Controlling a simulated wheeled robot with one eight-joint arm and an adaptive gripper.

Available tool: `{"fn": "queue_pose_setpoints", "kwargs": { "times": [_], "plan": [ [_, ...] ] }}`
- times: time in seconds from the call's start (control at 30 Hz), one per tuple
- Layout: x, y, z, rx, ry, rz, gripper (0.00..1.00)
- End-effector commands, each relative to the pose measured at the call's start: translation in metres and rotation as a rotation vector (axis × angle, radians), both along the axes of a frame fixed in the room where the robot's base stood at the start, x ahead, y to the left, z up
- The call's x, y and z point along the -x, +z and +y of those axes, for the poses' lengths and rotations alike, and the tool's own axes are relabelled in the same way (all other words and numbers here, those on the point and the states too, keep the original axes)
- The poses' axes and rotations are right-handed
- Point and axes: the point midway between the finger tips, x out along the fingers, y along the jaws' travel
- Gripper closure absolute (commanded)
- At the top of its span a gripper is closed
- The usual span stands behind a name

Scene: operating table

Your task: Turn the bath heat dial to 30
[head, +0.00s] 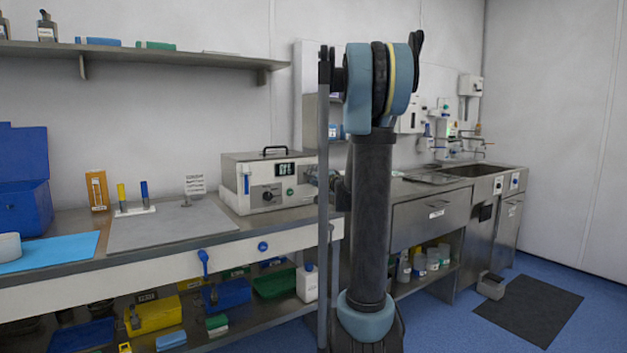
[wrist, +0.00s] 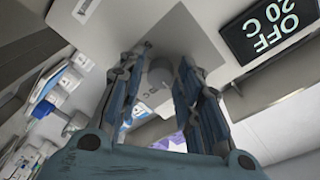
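The bath is a metal box (head: 242,175) on the counter, with a dark display (head: 286,169) and a round heat dial (head: 267,197) on its front. In the wrist view the display (wrist: 268,30) is tilted, nearly upside down, and reads OFF and 20 C. My gripper (head: 322,179) is in front of the bath's right end in the head view, partly hidden by my arm. In the wrist view my gripper (wrist: 163,72) has its fingers apart. A round grey knob-like part (wrist: 160,75) shows between them; I cannot tell whether they touch it.
A shelf (head: 140,50) hangs above. A sink (head: 468,171) is at the right.

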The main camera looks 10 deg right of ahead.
Motion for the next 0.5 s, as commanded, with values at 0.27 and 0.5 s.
{"fn": "queue_pose_setpoints", "kwargs": {
  "times": [0.27, 0.5],
  "plan": [
    [0.0003, -0.0004, -0.0004, 0.000, -0.001, 0.001, 1.00],
    [0.0006, -0.0004, -0.0007, -0.041, -0.002, 0.019, 1.00]
  ]
}}
